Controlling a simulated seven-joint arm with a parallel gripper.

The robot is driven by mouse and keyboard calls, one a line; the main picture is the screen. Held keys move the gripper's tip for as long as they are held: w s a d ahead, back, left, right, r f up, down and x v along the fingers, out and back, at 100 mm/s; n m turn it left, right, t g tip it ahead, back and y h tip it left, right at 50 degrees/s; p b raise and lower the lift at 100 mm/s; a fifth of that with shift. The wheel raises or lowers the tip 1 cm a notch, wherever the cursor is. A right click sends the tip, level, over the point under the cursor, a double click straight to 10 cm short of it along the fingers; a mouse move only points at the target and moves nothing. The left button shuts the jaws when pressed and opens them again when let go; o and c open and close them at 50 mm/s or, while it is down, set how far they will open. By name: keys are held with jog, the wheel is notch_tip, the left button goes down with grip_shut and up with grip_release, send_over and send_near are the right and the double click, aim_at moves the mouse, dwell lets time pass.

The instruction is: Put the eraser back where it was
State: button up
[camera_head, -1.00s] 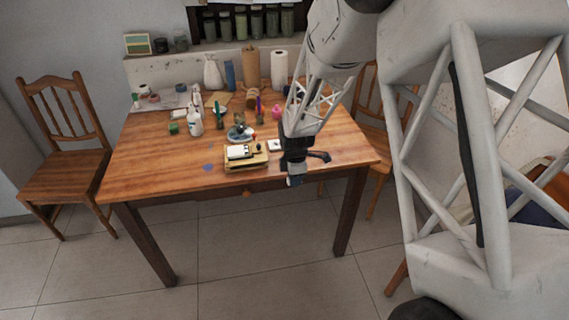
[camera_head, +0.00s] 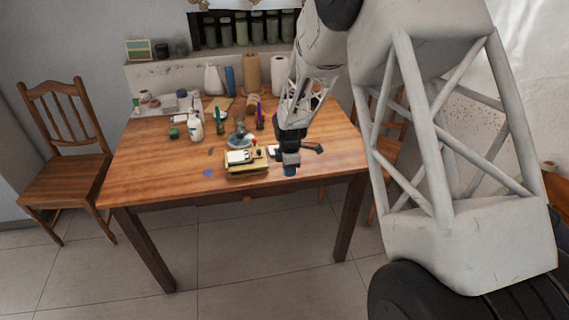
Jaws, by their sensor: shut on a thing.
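My gripper (camera_head: 291,160) is over the front right part of the wooden table, pointing down. It is shut on a small block with a grey-white upper part and a blue lower end, which I take to be the eraser (camera_head: 290,170). The block is near the table's front edge, to the right of a yellowish box stack. From this view I cannot tell whether it touches the tabletop. The fingertips are too small to make out clearly.
The yellowish stack (camera_head: 246,168) with a white item on top is just left of my gripper. A blue round spot (camera_head: 208,172) lies on the table (camera_head: 150,180). Bottles, pen holders and rolls crowd the back. The front left is mostly clear.

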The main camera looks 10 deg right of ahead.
jog(key=w, duration=0.8)
jog(key=shift+f, duration=0.4)
jog(key=shift+f, duration=0.1)
jog(key=shift+f, duration=1.65)
jog(key=shift+f, duration=0.1)
jog(key=o, duration=0.9)
